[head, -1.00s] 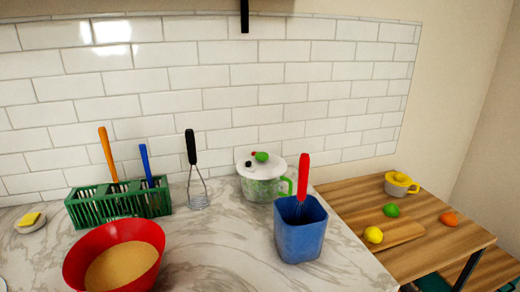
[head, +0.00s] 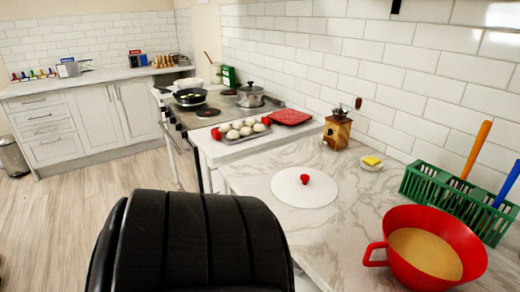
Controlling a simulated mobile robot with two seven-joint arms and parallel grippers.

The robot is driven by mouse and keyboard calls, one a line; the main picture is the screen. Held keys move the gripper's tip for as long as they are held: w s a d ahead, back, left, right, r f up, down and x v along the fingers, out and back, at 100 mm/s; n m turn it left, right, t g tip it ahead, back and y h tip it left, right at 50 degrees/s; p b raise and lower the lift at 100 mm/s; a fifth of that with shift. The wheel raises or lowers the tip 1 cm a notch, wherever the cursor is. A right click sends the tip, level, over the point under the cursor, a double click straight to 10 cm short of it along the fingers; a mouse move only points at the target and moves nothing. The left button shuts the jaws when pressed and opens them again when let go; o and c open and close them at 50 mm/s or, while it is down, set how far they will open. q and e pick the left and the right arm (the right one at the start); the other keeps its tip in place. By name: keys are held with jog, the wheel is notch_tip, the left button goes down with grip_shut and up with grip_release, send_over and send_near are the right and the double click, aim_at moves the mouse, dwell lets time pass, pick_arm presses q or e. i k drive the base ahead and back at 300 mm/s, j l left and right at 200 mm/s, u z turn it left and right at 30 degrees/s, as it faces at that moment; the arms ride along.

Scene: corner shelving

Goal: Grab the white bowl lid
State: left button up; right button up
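A flat round white lid (head: 291,191) with a small red knob (head: 304,178) lies on the marble counter (head: 262,166), right of the picture's middle. Its whole top shows and nothing covers it. A red bowl (head: 448,227) with a handle stands to its right and nearer, with tan contents. Neither of my grippers shows in the head view. A large black ribbed shape, which looks like part of my own arm, fills the bottom middle, left of and nearer than the lid.
A green rack (head: 427,184) with utensils, a small dish with a yellow sponge (head: 371,161) and a wooden grinder (head: 337,130) stand along the wall. A tray of white round items (head: 241,130), a red mat (head: 290,117) and a stove (head: 190,111) are farther left.

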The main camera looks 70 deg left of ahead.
aim_at(298, 187)
jog(key=l+u, duration=0.1)
jog(key=u, duration=1.6)
jog(key=k+j, duration=0.05)
jog(key=j, duration=0.05)
